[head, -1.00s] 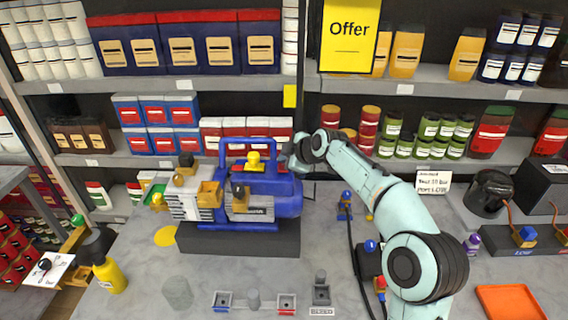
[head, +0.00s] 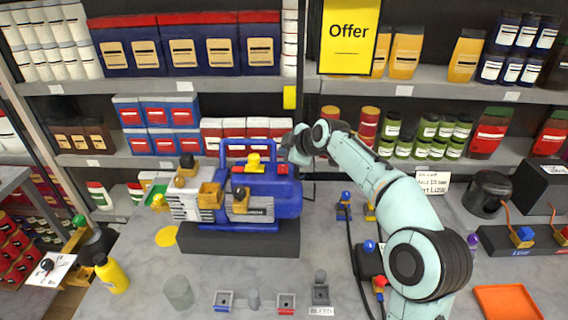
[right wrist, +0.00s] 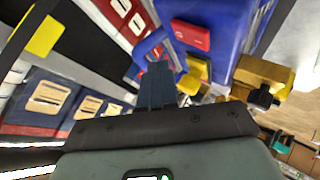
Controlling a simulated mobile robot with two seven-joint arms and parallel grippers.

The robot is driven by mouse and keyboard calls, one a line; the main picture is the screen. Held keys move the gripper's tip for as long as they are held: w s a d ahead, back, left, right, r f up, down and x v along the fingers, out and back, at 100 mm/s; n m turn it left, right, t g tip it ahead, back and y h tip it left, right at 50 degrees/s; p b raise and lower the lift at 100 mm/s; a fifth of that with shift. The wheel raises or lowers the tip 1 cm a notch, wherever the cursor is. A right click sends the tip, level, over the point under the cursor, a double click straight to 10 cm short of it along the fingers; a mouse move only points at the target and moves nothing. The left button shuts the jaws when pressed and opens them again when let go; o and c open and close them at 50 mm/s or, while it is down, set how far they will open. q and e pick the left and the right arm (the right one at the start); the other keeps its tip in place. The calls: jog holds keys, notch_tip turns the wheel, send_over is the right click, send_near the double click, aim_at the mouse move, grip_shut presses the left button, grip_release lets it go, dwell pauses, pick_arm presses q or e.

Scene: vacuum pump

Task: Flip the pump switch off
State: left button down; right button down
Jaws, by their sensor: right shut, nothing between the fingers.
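The blue pump (head: 283,196) with its tubular handle stands on a dark base on the grey counter in the head view. A yellow knob (head: 254,162) and red parts (head: 281,168) sit on its top. My right gripper (head: 288,163) is at the pump's upper right end, behind its top edge, with its tips mostly hidden. In the right wrist view my right gripper (right wrist: 158,76) is shut and empty, pointing at the pump's blue body. A red block, seemingly the switch (right wrist: 190,34), lies just beyond and right of its tips. I cannot tell the switch's position. My left gripper is not in view.
A dark base (head: 240,240) carries the pump. A yellow bottle (head: 112,275), a grey cylinder (head: 178,292) and small brackets (head: 286,302) stand on the counter. An orange tray (head: 508,302) lies at right. Stocked shelves (head: 200,88) rise behind the pump.

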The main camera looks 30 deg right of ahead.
aim_at(285, 169)
notch_tip(285, 169, up, 3)
jog(key=shift+w+a+f, duration=0.1)
jog(key=shift+s+r, duration=0.2)
jog(key=shift+r, duration=0.05)
jog(key=shift+f, duration=0.1)
